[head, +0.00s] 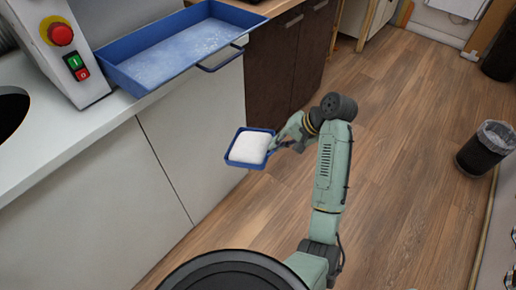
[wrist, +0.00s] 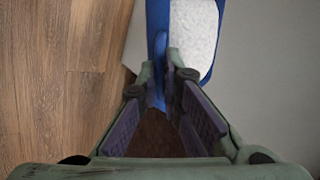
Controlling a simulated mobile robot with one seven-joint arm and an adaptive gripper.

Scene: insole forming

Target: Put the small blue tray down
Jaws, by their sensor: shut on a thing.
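The small blue tray (head: 246,162) is held out in the air in front of the white cabinets, with a white filling (head: 249,147) in it. My gripper (head: 276,145) is on its right side in the head view. In the wrist view, my gripper (wrist: 171,88) is shut on a blue edge or handle of the small tray (wrist: 157,30). The white filling (wrist: 193,35) shows at the top of that view. The tray's far part is cut off by the frame there.
A large blue tray (head: 122,81) with a handle rests on the white counter (head: 77,122), with whitish residue inside. A machine with a red button (head: 61,34) stands at the counter's left. A dark bin (head: 485,148) stands at the right. The wooden floor (head: 400,150) between is clear.

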